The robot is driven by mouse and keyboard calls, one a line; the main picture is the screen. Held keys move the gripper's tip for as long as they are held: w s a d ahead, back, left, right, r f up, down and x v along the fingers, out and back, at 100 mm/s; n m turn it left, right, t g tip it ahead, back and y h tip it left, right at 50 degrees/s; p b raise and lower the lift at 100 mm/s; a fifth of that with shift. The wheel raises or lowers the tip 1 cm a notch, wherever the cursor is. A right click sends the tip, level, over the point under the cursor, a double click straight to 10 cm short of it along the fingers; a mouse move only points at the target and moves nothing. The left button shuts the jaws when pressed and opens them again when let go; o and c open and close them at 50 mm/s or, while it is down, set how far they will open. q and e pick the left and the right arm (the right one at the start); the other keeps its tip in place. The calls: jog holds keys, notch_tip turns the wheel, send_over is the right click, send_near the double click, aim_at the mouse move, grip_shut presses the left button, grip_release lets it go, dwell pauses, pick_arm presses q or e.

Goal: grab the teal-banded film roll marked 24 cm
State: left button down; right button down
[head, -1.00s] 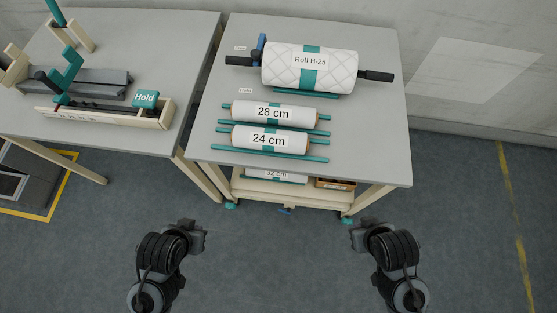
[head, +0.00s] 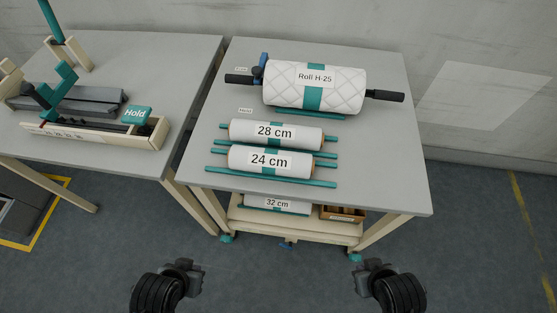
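The film roll marked 24 cm (head: 295,164) is white with a teal band partly behind its label. It lies on teal rails near the front edge of the right table (head: 390,196). Just behind it lies a similar roll marked 28 cm (head: 304,138). My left gripper (head: 190,275) is low in the view, in front of the table and apart from the rolls. My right gripper (head: 370,272) is likewise in front of the table, to the right. Nothing shows between the fingers of either, but I cannot make out their opening.
The large quilted Roll H-25 (head: 345,90) with black handles lies at the back of the table. A 32 cm roll (head: 290,207) and a small wooden box (head: 343,214) are on the shelf below. The left table (head: 185,75) holds a wooden fixture with a teal Hold sign (head: 136,114).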

pick_arm(q)
jog(key=shift+c, duration=1.5)
grip_release()
jog(key=shift+f, duration=0.1)
